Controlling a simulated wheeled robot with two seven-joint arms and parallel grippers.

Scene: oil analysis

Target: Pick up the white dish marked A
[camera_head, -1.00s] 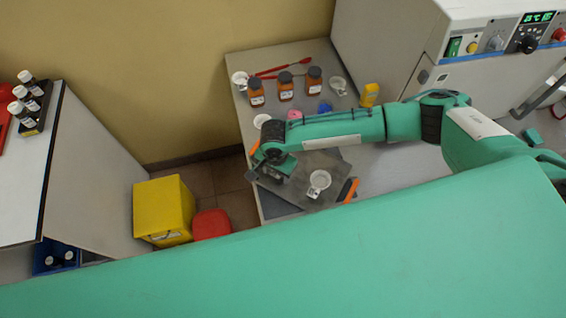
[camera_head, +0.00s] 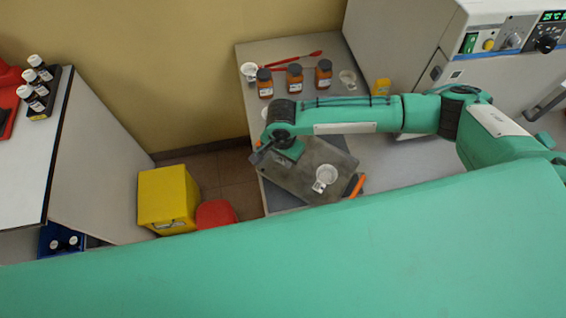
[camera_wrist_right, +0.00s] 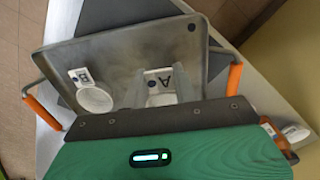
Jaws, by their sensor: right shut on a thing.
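The white dish marked A (camera_wrist_right: 158,77) shows in the right wrist view, its label turned up, with its round part largely hidden by my gripper. My right gripper (camera_wrist_right: 161,91) is shut on this dish, over the grey tray (camera_wrist_right: 120,52). I cannot tell whether the dish touches the tray. A second white dish marked B (camera_wrist_right: 92,98) lies on the tray to its left. In the head view my right gripper (camera_head: 285,158) is over the left part of the tray (camera_head: 303,188), and dish B (camera_head: 326,175) shows to its right. My left gripper is not in view.
The tray has orange handles (camera_head: 355,187). Several brown bottles (camera_head: 295,78), a red tool (camera_head: 298,58) and a white cup (camera_head: 249,71) stand or lie behind my right arm. A large white device (camera_head: 420,45) is at the back right.

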